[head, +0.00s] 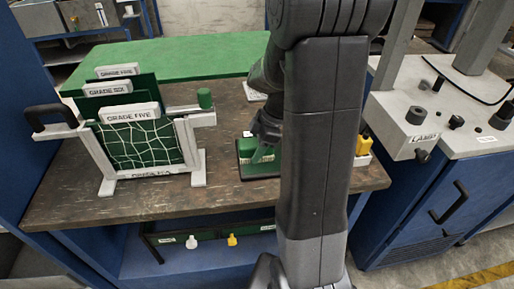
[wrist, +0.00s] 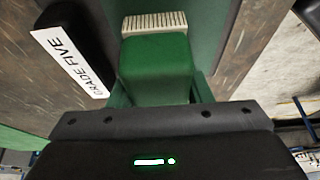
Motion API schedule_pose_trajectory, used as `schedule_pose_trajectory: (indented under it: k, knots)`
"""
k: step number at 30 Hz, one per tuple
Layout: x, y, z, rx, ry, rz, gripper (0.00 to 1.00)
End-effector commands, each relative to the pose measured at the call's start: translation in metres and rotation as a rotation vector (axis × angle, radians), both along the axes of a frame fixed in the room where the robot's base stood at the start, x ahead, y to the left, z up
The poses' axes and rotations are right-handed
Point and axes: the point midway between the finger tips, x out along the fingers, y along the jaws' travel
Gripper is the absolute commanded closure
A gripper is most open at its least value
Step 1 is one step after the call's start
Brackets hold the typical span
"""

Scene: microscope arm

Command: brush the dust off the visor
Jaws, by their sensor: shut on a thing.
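A green block-shaped brush with a row of cream bristles (wrist: 155,22) is held in my gripper (wrist: 160,88) in the wrist view. The jaws are shut on its green body (wrist: 157,65). Behind the brush is a flat dark green panel (wrist: 215,30), with a black bar labelled GRADE FIVE at its left; this seems to be the visor. Whether the bristles touch it I cannot tell. In the head view my gripper (head: 264,136) is low over a green piece (head: 245,172) on the bench, partly hidden by my arm. No dust is clearly visible.
A white rack (head: 194,158) with graded green sheets and a net front stands on the left of the wooden bench (head: 80,205). A yellow item (head: 363,145) stands right of my arm. A grey-topped blue cabinet (head: 425,205) adjoins at right. A green mat (head: 170,67) lies behind.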

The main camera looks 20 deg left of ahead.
Motion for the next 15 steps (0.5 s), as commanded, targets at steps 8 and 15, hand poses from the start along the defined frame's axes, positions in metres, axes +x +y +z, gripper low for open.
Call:
schedule_pose_trajectory:
  k: [8, 15]
  knots:
    - [0.001, 0.000, 0.024, 0.002, -0.003, 0.000, 0.73]
    - [0.001, 0.000, 0.047, 0.002, -0.003, 0.000, 0.73]
